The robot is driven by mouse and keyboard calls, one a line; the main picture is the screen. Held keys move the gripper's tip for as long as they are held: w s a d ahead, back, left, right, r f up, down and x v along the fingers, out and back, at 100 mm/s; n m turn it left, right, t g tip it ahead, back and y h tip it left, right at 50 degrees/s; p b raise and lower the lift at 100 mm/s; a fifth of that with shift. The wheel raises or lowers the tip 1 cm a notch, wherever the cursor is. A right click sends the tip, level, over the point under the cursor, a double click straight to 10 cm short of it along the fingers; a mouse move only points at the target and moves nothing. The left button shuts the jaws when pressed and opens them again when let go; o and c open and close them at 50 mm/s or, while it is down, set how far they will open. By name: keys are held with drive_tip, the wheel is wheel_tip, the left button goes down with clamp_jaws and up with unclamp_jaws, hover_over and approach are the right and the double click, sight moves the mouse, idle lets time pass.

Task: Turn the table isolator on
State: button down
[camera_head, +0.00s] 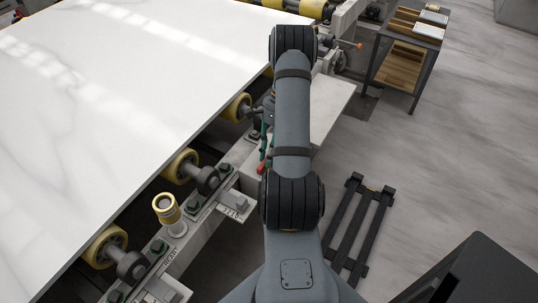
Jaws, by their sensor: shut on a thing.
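No part is clearly readable as the table isolator. A small red handle-like part (262,168) shows at the left edge of my arm, by the machine's side rail. Dark green parts (264,138) show just above it, partly covered by my arm. My arm runs up the middle of the view and bends over at the top. Its far end and my gripper are hidden behind it, so what the jaws touch does not show. A post with a yellow ring and pale top (166,208) stands on the rail at lower left, clear of my arm.
A white stone slab (120,90) lies on yellow rollers (182,166) at left. A pale ledge (330,108) juts out behind my arm. A black slatted frame (352,225) lies on the floor at right. A shelf cart (405,58) stands at upper right. Floor between is clear.

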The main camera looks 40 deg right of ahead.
drive_tip(key=c, duration=1.6)
unclamp_jaws()
drive_tip(key=shift+o, duration=0.3)
drive_tip(key=v, duration=1.2)
drive_tip(key=shift+a, duration=0.1)
drive_tip(key=x, duration=1.2)
